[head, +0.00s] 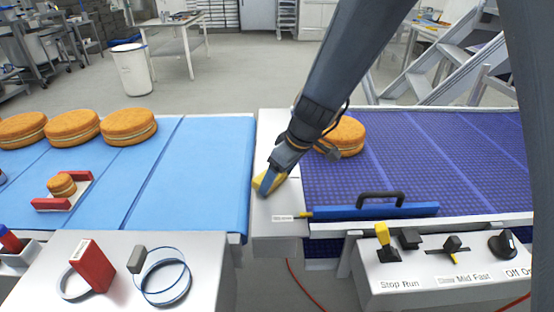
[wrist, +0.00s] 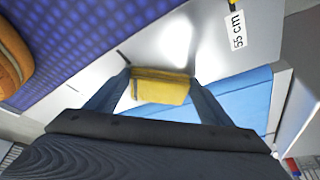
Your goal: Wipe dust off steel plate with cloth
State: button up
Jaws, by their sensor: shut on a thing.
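My gripper (head: 266,186) is over the steel plate (head: 275,219) between the two conveyor belts. It is shut on a yellow cloth (head: 259,181), folded into a small pad. In the wrist view the cloth (wrist: 160,86) sits between my two fingers, with the steel plate (wrist: 205,45) beneath and beyond it. The cloth looks low on or just above the plate; I cannot tell whether it touches. A small dark mark shows on the plate (wrist: 121,53) beside the cloth. My arm hides part of the plate's far end.
The blue belt (head: 190,170) at left carries several filled rounds (head: 128,126). The purple belt (head: 420,150) at right holds another round (head: 346,135) behind my wrist. A blue bar with a black handle (head: 380,211) lies across its near edge. A switch panel (head: 440,270) stands at front right.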

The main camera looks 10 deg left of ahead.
jog(key=shift+s+r, duration=0.15)
jog(key=shift+s, duration=0.2)
notch_tip(320, 180, up, 8)
jog(key=p, duration=0.4)
jog(key=shift+p, duration=0.3)
